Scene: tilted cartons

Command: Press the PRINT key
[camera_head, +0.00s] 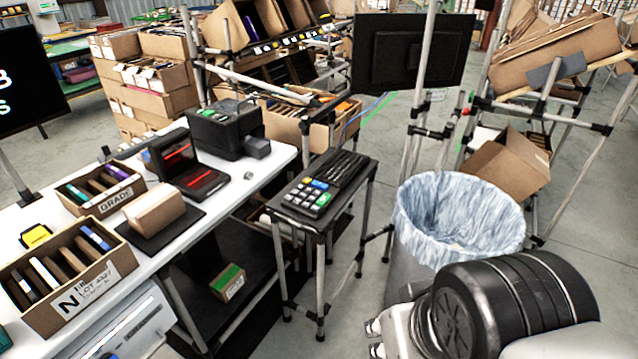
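A small keypad (309,196) with several coloured keys lies on the front part of a small dark stand (318,223) in the middle of the view. It has pale keys, blue keys, a green key (323,200) and a yellowish key. The lettering is too small to read, so I cannot tell which key is PRINT. Nothing touches the keypad. Part of my own arm shows at the bottom right, apart from the stand. My gripper cannot be made out in this view.
A lined bin (458,215) stands right of the stand. Left is a white table (268,164) with a black printer-like box (224,129), a carton (154,209) and trays. A monitor (413,52) stands behind.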

